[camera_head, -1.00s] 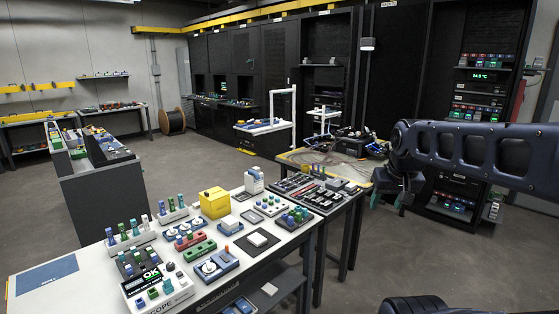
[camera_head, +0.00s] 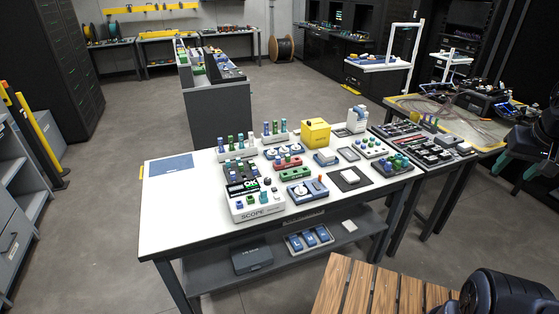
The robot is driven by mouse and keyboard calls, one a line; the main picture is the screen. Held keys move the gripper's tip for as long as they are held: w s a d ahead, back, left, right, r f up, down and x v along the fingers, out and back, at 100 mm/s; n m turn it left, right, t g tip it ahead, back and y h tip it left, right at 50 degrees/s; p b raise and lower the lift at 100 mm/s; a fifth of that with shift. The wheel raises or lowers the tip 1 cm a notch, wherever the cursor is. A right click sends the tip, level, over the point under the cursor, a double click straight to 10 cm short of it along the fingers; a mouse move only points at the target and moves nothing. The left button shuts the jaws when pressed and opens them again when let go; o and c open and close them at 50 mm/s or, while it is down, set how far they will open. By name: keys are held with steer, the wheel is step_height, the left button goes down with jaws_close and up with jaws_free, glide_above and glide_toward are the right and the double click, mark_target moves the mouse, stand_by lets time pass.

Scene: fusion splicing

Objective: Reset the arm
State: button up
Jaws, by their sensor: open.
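My gripper (camera_head: 518,165) is at the right edge of the head view, with part of my arm cut off by the frame. It is dark, its fingers are apart, and I see nothing between them. It hangs in front of the yellow-edged bench (camera_head: 413,101) at the right, clear of the white worktable (camera_head: 185,222).
The white table holds a scope box (camera_head: 257,206), a yellow box (camera_head: 316,133), a blue mat (camera_head: 171,165) and several small fixtures. Its lower shelf holds a blue tray (camera_head: 309,240). A wooden slatted surface (camera_head: 352,290) is at the bottom. Open floor lies left of the table.

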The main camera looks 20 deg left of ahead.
stand_by(0.8)
jaws_close()
stand_by(1.5)
